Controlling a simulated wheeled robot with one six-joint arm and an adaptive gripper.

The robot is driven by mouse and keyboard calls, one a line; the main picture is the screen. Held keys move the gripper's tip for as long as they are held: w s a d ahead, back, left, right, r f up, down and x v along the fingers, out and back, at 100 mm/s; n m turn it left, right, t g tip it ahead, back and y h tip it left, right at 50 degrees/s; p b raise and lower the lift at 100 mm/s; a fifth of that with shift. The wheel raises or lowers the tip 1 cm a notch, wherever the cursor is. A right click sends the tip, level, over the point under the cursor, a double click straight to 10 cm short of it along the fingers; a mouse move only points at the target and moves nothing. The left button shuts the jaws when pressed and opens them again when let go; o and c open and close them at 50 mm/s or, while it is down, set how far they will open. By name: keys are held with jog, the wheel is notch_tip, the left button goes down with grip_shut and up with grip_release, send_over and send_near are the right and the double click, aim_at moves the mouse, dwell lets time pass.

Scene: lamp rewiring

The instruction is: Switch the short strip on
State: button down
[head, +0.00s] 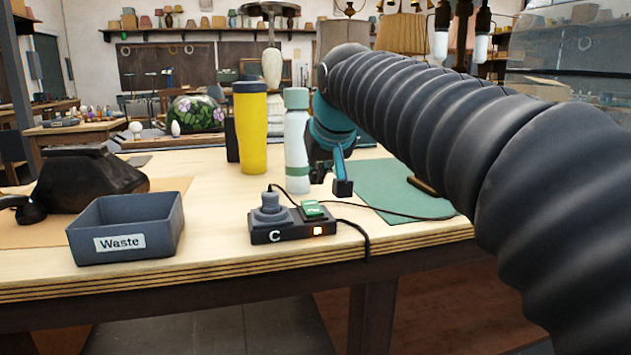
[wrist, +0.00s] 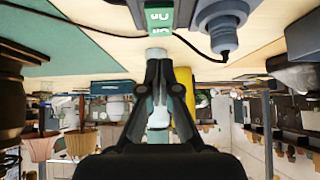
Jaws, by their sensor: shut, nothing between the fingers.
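The short strip (head: 292,234) is a dark block marked C near the table's front edge. A grey plug (head: 270,208) stands in its left part. Its green rocker switch (head: 313,209) is on the right part. A small light (head: 318,230) on its front face glows. My gripper (head: 342,187) is shut and empty, behind and to the right of the strip in the head view. In the upside-down wrist view, my gripper (wrist: 158,58) has its fingertips just short of the switch (wrist: 159,14), with the plug (wrist: 222,22) beside it. I cannot tell whether they touch.
A waste bin (head: 128,228) stands left of the strip. A yellow tumbler (head: 251,128) and a pale bottle (head: 297,140) stand close behind it. A green mat (head: 385,185) lies to the right. A black cord (head: 355,232) runs over the table's front edge.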

jog(key=s+f+v, duration=0.1)
jog(key=v, duration=0.8)
jog(key=shift+s+d, duration=0.2)
jog(key=shift+s, duration=0.2)
jog(key=shift+r, duration=0.1)
jog(key=s+d+f+g, duration=0.1)
jog(key=s+f, duration=0.1)
jog(key=f, duration=0.6)
jog(key=s+d+f+g, duration=0.1)
jog(key=s+d+f, duration=0.1)
jog(key=f, duration=0.5)
jog(key=s+d+f+m+h, duration=0.1)
jog(key=s+d+f, duration=0.3)
jog(key=s+f, duration=0.3)
jog(key=s+d+f+m, duration=0.1)
jog(key=s+d+f, duration=0.3)
jog(key=s+f, duration=0.4)
jog(key=shift+s+d+f+m+g+h, duration=0.15)
jog(key=shift+s+f+m+g+h, duration=0.2)
jog(key=shift+f, duration=0.55)
jog(key=shift+w, duration=0.1)
